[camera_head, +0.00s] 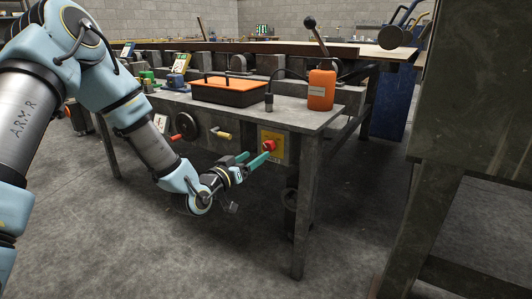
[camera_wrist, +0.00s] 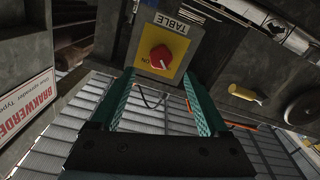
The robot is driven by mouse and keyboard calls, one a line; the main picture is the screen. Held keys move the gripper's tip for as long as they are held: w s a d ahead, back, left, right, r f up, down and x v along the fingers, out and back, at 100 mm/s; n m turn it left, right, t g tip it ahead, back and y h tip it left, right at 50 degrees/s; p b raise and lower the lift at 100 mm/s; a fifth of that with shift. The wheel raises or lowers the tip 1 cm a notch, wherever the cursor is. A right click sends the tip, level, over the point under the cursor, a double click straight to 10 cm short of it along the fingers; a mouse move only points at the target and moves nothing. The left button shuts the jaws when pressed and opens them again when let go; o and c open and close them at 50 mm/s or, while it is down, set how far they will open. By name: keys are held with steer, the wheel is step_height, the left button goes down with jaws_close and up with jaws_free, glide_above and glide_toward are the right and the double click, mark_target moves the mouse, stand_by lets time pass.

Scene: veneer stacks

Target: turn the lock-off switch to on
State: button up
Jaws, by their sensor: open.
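The lock-off switch is a red knob (camera_head: 269,146) on a yellow plate (camera_head: 277,155) fixed to the front of the grey metal table. In the wrist view the red knob (camera_wrist: 160,57) sits near the middle of the yellow plate (camera_wrist: 175,42), with "ON" printed near one edge and a "TABLE" label beside the plate. My gripper (camera_head: 255,159) is in front of the plate, its green fingers pointing at the knob. In the wrist view my gripper (camera_wrist: 160,100) is open, with one finger on each side below the knob. The fingers appear apart from the knob.
A handwheel (camera_head: 186,126) and a yellow handle (camera_head: 222,135) stick out left of the switch. A large dark metal structure (camera_head: 470,90) stands at the right.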

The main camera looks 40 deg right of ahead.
mark_target(267, 148)
steer(key=x, duration=0.7)
steer(key=shift+d+b, duration=0.1)
steer(key=shift+b, duration=0.25)
steer(key=shift+c, duration=0.2)
jaws_close()
